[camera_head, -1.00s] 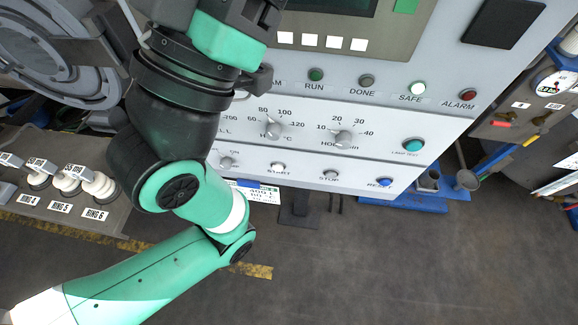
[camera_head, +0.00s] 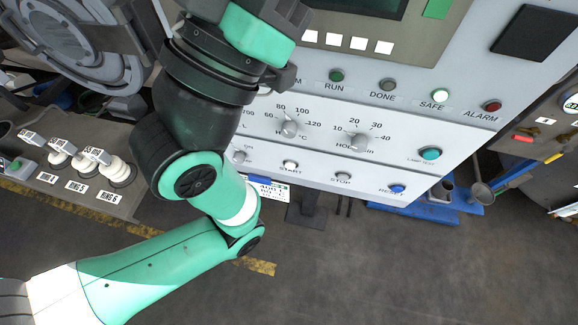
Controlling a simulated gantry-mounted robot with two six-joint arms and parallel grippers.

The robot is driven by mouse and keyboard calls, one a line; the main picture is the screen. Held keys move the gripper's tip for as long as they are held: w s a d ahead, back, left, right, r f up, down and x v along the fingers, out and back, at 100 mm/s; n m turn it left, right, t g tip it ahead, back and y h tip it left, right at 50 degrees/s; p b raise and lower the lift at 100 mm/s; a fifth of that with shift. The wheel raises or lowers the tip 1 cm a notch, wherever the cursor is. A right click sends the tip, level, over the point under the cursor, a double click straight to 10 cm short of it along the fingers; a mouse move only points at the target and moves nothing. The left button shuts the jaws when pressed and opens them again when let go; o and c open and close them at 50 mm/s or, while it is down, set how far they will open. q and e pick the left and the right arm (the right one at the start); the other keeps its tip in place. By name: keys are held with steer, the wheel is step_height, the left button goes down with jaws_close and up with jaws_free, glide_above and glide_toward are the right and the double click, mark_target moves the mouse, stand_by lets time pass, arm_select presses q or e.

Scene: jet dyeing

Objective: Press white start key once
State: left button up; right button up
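The white start key (camera_head: 290,164) is a small round button above the printed word START, low on the grey control panel (camera_head: 330,188). My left arm comes in from the lower left and rises in front of the panel's left side. Its upper end runs out of the top of the picture, so its gripper fingers do not show. The start key is just right of the arm and unobstructed. No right gripper shows.
The stop key (camera_head: 344,177) and blue reset key (camera_head: 397,188) are right of start. Two dials (camera_head: 289,128) sit above. White rings (camera_head: 116,170) stand on a bench at left. Blue trays (camera_head: 430,208) lie below right.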

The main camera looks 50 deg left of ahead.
arm_select(q)
jaws_close()
stand_by(1.4)
